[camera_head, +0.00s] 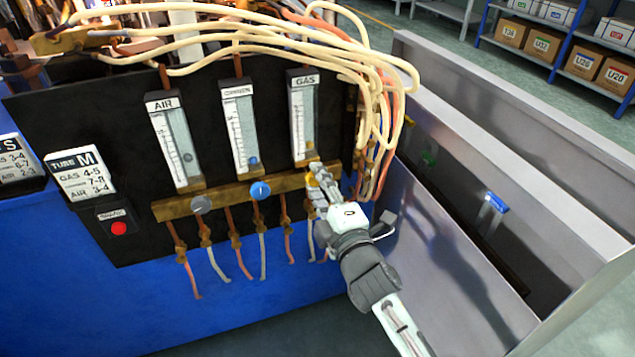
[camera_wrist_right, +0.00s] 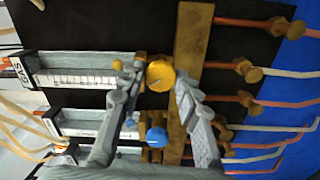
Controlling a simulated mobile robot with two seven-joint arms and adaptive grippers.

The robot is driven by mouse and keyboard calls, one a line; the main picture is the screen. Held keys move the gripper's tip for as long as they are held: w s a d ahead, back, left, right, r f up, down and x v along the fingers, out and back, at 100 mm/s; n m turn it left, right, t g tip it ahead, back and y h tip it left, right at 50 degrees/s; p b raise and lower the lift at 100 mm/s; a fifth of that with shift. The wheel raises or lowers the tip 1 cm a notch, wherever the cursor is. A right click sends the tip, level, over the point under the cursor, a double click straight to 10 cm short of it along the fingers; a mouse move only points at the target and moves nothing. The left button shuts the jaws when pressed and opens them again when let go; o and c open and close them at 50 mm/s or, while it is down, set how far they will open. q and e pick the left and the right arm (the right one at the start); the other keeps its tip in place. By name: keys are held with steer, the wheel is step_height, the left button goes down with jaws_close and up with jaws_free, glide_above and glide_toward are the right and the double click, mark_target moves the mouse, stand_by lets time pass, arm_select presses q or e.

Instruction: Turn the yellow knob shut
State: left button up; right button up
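The yellow knob (camera_wrist_right: 160,75) sits on the brass bar (camera_wrist_right: 189,45) at the lower end of the GAS tube. In the wrist view it lies between the two fingertips of my right gripper (camera_wrist_right: 158,72). The fingers are spread on either side of it, with a small gap on the left; whether the right fingertip touches it I cannot tell. In the head view my right gripper (camera_head: 320,187) is at the right end of the bar and mostly hides the knob. My left gripper is not in view.
A blue knob (camera_head: 260,190) and a grey knob (camera_head: 202,204) sit further left on the bar. Pale hoses (camera_head: 375,80) hang close to the right of my gripper. A metal-walled bin (camera_head: 450,270) stands to the right. A red button (camera_head: 118,228) is at far left.

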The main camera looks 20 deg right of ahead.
steer(key=o, duration=0.3)
steer(key=s, duration=1.2)
steer(key=shift+d, duration=0.2)
steer(key=shift+s+f, duration=0.1)
